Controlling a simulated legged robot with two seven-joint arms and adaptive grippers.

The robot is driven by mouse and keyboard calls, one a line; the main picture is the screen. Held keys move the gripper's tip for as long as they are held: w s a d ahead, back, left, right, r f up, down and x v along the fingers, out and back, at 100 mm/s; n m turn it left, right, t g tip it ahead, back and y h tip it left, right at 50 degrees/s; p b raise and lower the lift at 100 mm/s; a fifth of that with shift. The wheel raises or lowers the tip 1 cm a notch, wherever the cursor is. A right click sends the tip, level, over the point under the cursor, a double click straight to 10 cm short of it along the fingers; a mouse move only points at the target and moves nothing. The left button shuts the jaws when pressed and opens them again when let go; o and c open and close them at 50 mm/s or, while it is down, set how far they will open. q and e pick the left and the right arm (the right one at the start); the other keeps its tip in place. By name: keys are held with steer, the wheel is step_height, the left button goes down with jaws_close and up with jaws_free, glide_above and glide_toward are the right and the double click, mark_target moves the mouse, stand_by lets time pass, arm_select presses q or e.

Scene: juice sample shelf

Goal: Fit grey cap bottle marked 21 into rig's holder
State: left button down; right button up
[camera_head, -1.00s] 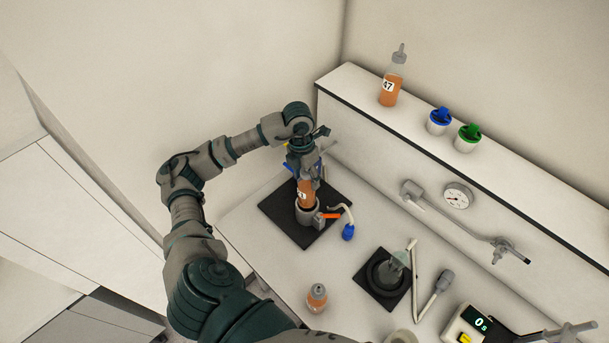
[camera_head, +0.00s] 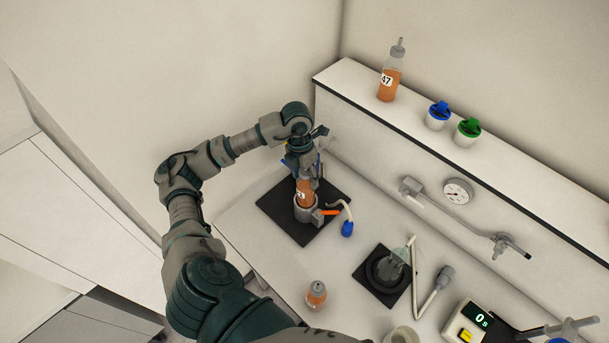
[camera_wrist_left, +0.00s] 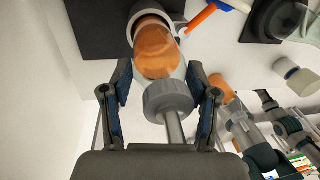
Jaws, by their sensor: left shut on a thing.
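The bottle (camera_head: 304,192) holds orange juice and has a white label whose number is only partly visible. My left gripper (camera_head: 303,176) is shut on its upper part, above the rig's grey ring holder (camera_head: 306,214). In the left wrist view the bottle (camera_wrist_left: 154,50) has a grey cap (camera_wrist_left: 168,100) with a spout, between the two fingers of the left gripper (camera_wrist_left: 160,80). The bottle's lower end is at or inside the holder's ring (camera_wrist_left: 147,10). I cannot tell whether it rests on the bottom. My right gripper is not in view.
A small orange bottle (camera_head: 316,294) stands in front. Bottle 47 (camera_head: 389,82) and two capped cups stand on the back ledge (camera_head: 350,78).

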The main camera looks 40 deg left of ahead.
mark_target(305, 191)
arm_select(q)
steer(key=shift+a+f+b, duration=0.1)
steer(key=shift+f+b, duration=0.3)
steer(key=shift+f, duration=0.2)
steer(key=shift+f+b, duration=0.9)
steer(key=shift+f, duration=0.2)
stand_by(0.3)
steer(key=shift+f, duration=0.1)
steer(key=shift+f+b, duration=1.75)
steer(key=shift+f, duration=0.45)
steer(key=shift+c, duration=1.1)
jaws_free()
steer(key=r, duration=0.4)
steer(key=a+r, duration=0.1)
steer(key=r, duration=0.6)
steer(key=shift+w+a+r, duration=0.1)
steer(key=shift+a+r, duration=0.15)
steer(key=shift+r, duration=0.15)
